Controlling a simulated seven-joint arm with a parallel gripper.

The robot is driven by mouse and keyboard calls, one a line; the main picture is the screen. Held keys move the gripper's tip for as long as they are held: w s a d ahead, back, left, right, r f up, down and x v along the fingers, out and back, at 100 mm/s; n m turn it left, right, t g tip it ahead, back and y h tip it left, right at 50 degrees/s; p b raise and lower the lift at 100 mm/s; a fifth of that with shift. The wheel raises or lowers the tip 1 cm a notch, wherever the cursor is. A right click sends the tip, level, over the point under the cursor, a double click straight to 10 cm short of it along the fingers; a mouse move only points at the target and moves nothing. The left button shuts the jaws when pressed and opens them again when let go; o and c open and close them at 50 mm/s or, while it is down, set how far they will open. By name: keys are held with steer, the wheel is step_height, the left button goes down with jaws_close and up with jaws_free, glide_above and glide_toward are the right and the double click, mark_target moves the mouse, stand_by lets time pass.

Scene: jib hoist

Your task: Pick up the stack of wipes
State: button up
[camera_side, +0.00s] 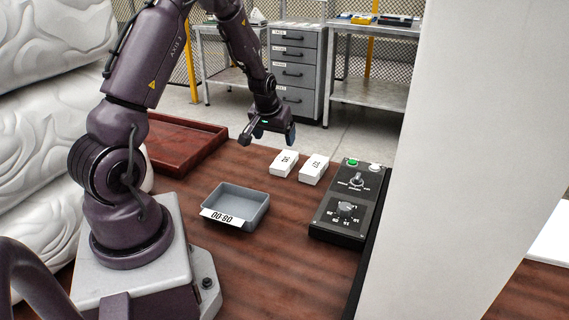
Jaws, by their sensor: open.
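No thing here shows clearly as a stack of wipes. Two small white blocks with dark markings lie side by side on the brown wooden table, a left block (285,163) and a right block (314,169). I cannot tell whether either is the wipes. A flat white thing (550,234) shows partly at the right edge, cut off by the picture and a pale column. My gripper (268,136) is open and points down, above the table's far side, up and left of the left block in the picture. I see nothing between its fingers.
A grey bin (240,203) with a white label stands left of centre. A black control box (346,205) with knobs and buttons lies right of the blocks. A red-brown tray (180,145) sits at the back left. The pale column (465,150) blocks much of the right side.

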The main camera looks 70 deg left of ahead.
mark_target(283, 162)
steer(key=x, duration=1.2)
steer(key=shift+w+a+f, duration=0.2)
steer(key=shift+w+a, duration=0.1)
steer(key=shift+a, duration=0.15)
steer(key=c, duration=1)
steer(key=shift+r, duration=0.1)
